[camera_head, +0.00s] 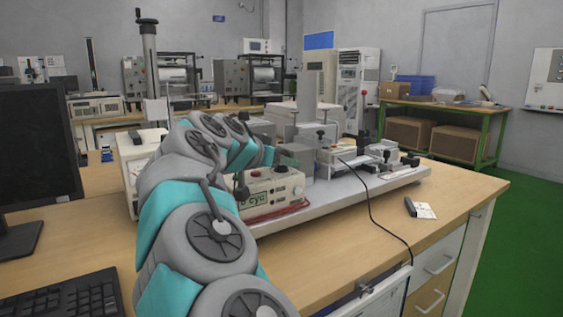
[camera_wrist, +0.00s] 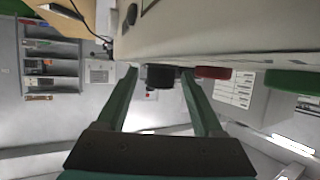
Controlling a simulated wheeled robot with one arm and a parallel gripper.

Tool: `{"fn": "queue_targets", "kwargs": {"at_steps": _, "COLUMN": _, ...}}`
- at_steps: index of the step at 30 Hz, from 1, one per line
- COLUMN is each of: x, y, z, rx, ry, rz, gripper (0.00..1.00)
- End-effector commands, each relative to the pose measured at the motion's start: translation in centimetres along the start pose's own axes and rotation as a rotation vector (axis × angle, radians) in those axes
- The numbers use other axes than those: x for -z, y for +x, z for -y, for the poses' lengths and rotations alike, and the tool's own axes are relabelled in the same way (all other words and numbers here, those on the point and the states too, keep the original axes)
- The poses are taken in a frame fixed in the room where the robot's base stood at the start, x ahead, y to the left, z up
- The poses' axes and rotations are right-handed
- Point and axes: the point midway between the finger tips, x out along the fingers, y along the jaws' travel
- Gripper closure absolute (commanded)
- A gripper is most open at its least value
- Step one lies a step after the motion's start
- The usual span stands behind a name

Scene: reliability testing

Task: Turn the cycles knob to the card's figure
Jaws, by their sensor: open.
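The control box (camera_head: 272,187) stands at the front of the test rig on the bench, a dark display and small buttons on its face. A card (camera_head: 253,200) at its front reads "cyc"; my arm partly covers it and its figure is hard to read. In the wrist view the box's pale face (camera_wrist: 225,35) spans the top, with a dark knob (camera_wrist: 160,78) sticking out. My gripper (camera_wrist: 158,74) is open, its two green fingers on either side of the knob, with visible gaps.
A red button (camera_wrist: 213,72) and a green button (camera_wrist: 290,80) stick out right of the knob. The rig's base plate (camera_head: 340,195) extends right. A black cable (camera_head: 372,205) crosses the bench. A paper slip (camera_head: 425,211) lies at right; a monitor (camera_head: 38,145) and keyboard (camera_head: 65,300) stand left.

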Motion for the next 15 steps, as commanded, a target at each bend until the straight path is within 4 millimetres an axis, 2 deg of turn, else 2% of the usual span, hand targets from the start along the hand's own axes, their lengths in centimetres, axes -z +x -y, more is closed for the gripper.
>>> {"fn": "queue_targets", "kwargs": {"at_steps": 8, "x": 0.0, "y": -2.4, "z": 0.1, "rx": 0.004, "ry": -0.001, "rz": -0.003, "gripper": 0.31}}
{"fn": "queue_targets", "kwargs": {"at_steps": 15, "x": 0.0, "y": -6.4, "z": 0.1, "rx": 0.003, "ry": 0.000, "rz": -0.003, "gripper": 0.31}}
